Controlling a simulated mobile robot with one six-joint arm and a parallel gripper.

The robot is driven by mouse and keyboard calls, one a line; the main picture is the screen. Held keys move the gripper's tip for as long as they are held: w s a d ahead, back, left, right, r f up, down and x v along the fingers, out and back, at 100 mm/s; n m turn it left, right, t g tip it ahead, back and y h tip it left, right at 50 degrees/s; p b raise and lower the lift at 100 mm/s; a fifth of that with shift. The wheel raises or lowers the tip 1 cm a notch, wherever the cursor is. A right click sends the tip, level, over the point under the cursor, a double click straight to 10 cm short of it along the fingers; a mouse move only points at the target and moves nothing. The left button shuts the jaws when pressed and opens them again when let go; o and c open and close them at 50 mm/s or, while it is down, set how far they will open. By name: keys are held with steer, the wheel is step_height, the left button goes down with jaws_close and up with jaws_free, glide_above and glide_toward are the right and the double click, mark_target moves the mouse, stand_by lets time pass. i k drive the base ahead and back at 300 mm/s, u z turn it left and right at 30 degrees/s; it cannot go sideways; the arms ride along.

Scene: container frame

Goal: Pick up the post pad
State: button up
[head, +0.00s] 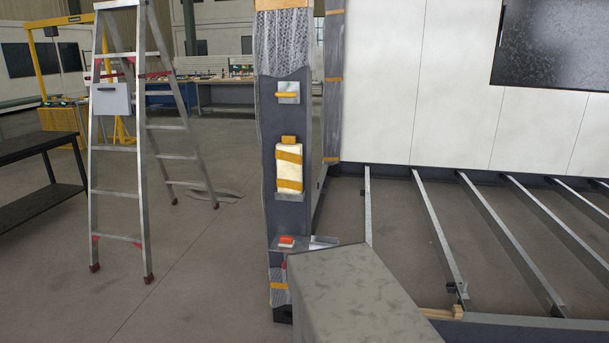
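A cream pad with two orange-yellow bands and an orange tab on top (289,171), which looks like the post pad, is upright against the dark grey face of the corner post (268,165). Its lower end sits in a small grey holder (290,196) on the post. My gripper is not in view, so its place relative to the pad cannot be told.
A small shelf (325,241) below the pad carries a red and white item (286,242). A large grey block (355,295) fills the lower middle foreground. A stepladder (140,130) stands left; floor between it and the post is clear. Metal floor beams (440,240) lie right.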

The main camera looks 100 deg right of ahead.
mark_target(288, 155)
steer(key=z, duration=0.45)
steer(key=i, duration=0.75)
steer(key=z, duration=0.75)
steer(key=i, duration=0.6)
steer(key=z, duration=0.7)
steer(key=i, duration=0.5)
steer(key=z, duration=0.75)
steer(key=i, duration=0.6)
steer(key=z, duration=0.75)
steer(key=i, duration=0.75)
steer(key=z, duration=0.3)
